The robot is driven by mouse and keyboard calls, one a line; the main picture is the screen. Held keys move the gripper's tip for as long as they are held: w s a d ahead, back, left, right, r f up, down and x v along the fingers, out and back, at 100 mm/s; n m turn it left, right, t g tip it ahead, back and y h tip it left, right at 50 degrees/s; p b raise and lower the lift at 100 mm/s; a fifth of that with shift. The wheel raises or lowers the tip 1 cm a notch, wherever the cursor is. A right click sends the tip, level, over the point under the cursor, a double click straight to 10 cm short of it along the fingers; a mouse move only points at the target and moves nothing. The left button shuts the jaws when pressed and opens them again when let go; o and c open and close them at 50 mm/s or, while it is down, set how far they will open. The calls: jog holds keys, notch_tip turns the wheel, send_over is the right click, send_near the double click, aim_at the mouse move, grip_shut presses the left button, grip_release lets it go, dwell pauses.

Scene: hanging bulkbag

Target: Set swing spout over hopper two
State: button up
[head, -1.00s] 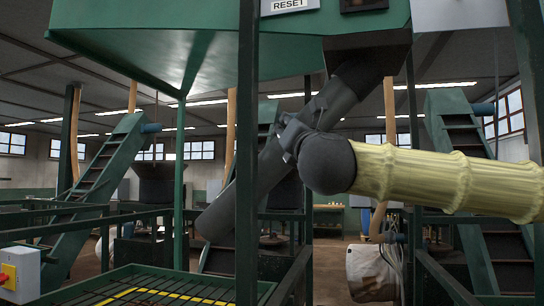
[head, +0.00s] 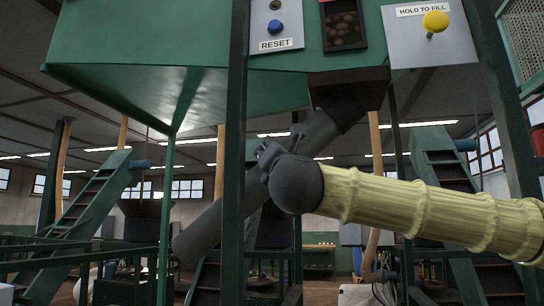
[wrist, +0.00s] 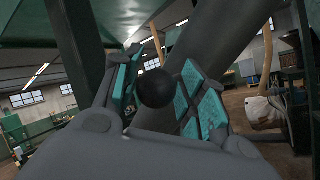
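The swing spout (head: 215,220), a dark grey tube, slants down and left from the box under the green bin (head: 150,80). My gripper (head: 268,155) is at the spout's middle. In the wrist view my gripper's teal pads (wrist: 200,100) lie on both sides of a black ball knob (wrist: 155,88), with the spout (wrist: 215,50) just behind. The pads appear closed on the knob. Dark hoppers stand below, one at left (head: 140,222) and one partly hidden behind the spout and post (head: 272,225). I see no numbers on them.
A green post (head: 232,170) stands close in front of the spout. Above are a RESET panel (head: 276,22) and a HOLD TO FILL panel (head: 425,45) with a yellow button. Green rails (head: 60,262) and stepped conveyors (head: 85,205) fill the background.

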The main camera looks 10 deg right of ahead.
jog(key=shift+o, duration=1.4)
jog(key=shift+a+r, duration=0.15)
jog(key=shift+r, duration=0.35)
jog(key=shift+w+a+f, duration=0.1)
jog(key=shift+a, duration=0.05)
jog(key=shift+f, duration=0.15)
jog(key=shift+f, duration=0.1)
jog(key=d+v, duration=0.1)
jog(key=v, duration=1.1)
jog(key=shift+a, duration=0.35)
